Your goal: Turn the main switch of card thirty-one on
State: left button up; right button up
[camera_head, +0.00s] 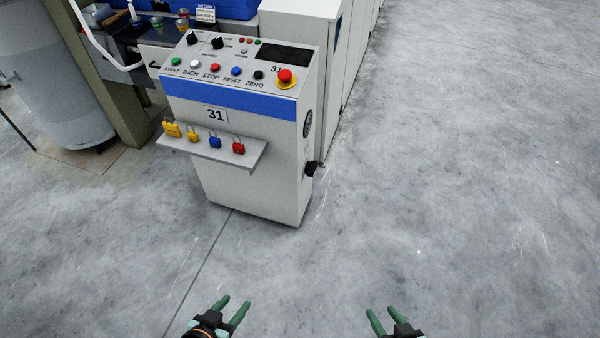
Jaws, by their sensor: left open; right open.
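The control cabinet of card thirty-one (230,180) stands ahead, white with a blue band and the number 31. A black rotary switch (311,169) sticks out low on its right side; its setting is too small to read. Two black knobs (217,42) sit at the back of the sloped top panel. Buttons marked START, INCH, STOP, RESET and ZERO run along the panel front, with a red mushroom button (285,76) at the right. My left gripper (234,302) and my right gripper (383,311) are open and empty, low in view, well apart from the cabinet.
A shelf (226,154) with several padlocks juts from the cabinet's front. A large grey drum (50,85) and an olive post (95,70) stand at the left. White machine housing (335,60) runs back behind the cabinet. The concrete floor in front and right is clear.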

aim_at(310, 168)
jog(key=i+l+u, duration=0.15)
jog(key=i, duration=0.3)
jog(key=i+u, duration=0.15)
jog(key=i, duration=0.35)
jog(key=i+l+u, duration=0.2)
jog(key=i, duration=0.2)
jog(key=i+l+u, duration=0.15)
jog(key=i+l, duration=0.15)
jog(key=i, duration=0.15)
